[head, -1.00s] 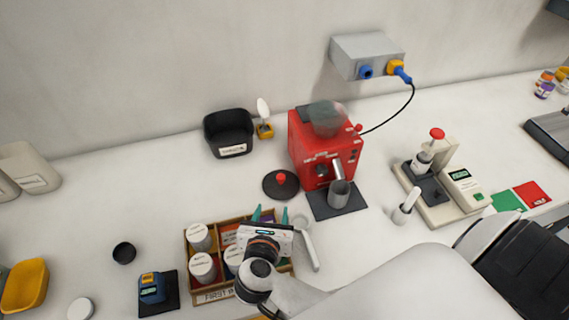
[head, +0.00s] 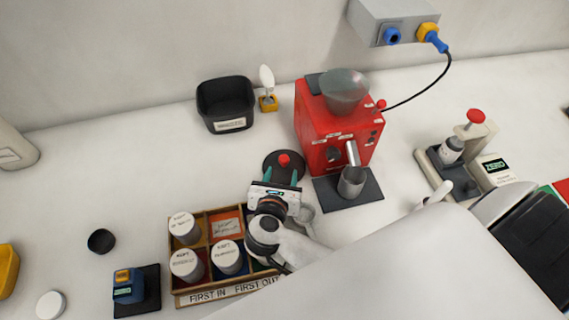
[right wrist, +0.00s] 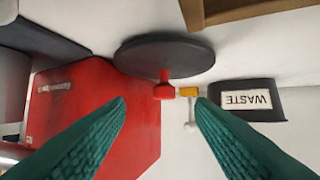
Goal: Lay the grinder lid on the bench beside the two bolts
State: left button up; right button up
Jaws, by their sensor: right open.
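The grinder lid, a round black disc (head: 270,163) with a red knob, lies flat on the bench left of the red grinder (head: 322,135), knob up. The grinder's clear hopper (head: 345,88) is uncovered. My right gripper (head: 282,177) is at the lid's near side, its teal fingers apart. In the right wrist view the lid (right wrist: 165,50) and its red knob (right wrist: 165,91) show beyond the open fingertips (right wrist: 161,103), with nothing held. I cannot make out the two bolts. My left gripper is not in view.
A wooden tray (head: 205,297) of white-lidded jars sits below my right gripper. A black waste bin (head: 226,102) stands behind the lid. A metal cup (head: 351,182) stands on a dark mat before the grinder. The bench left of the lid is clear.

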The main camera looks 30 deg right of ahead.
aim_at(285, 156)
jog(key=p+x, duration=0.1)
jog(key=x, duration=0.3)
jog(key=shift+w+d+r, duration=0.1)
jog(key=shift+w+d, duration=0.05)
jog(key=shift+w, duration=0.05)
jog(key=p+x, duration=0.2)
jog(key=x, duration=0.2)
jog(key=shift+w, duration=0.45)
jog(key=shift+w+d+f, duration=0.2)
jog(key=shift+w+f, duration=0.05)
jog(key=shift+f, duration=0.05)
jog(key=shift+s, duration=0.1)
jog(key=shift+c, duration=0.3)
grip_shut()
jog(key=shift+r, duration=0.1)
